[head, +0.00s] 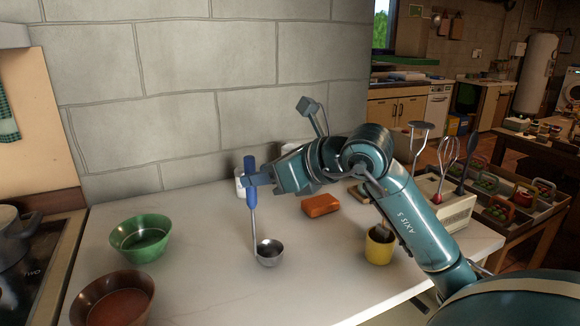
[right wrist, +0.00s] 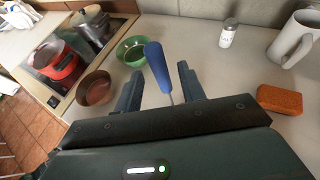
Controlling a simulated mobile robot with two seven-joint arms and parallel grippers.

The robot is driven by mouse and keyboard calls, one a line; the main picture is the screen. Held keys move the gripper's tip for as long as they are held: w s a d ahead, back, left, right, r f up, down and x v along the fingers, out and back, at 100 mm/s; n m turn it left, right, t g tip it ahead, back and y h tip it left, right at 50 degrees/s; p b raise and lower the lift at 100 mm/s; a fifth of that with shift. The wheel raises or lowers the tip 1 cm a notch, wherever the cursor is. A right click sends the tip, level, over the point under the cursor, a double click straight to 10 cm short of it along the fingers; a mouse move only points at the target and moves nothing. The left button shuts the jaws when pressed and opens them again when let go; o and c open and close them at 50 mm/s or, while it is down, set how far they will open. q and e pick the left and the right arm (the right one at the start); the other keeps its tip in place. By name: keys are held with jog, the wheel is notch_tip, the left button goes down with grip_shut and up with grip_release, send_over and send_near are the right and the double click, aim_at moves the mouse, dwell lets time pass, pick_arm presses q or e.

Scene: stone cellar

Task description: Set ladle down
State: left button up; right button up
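The ladle (head: 253,228) stands nearly upright, its blue handle up and its steel bowl (head: 269,254) low at the white counter, seemingly resting on it. My right gripper (head: 255,181) is at the blue handle. In the right wrist view the two fingers of my right gripper (right wrist: 160,72) stand apart on either side of the blue handle (right wrist: 156,64), with a visible gap on both sides. The handle leans between them there, and the ladle's bowl is hidden. My left gripper is not in view.
A green bowl (head: 141,239) and a brown bowl (head: 113,300) stand to the left, beside the stove (head: 38,268). An orange block (head: 320,205), a yellow cup (head: 379,247) and a utensil holder (head: 452,215) are to the right. The counter's front middle is clear.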

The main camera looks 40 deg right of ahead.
jog(key=b+v, duration=0.2)
jog(key=v, duration=0.9)
jog(key=shift+s, duration=0.25)
jog(key=shift+d, duration=0.15)
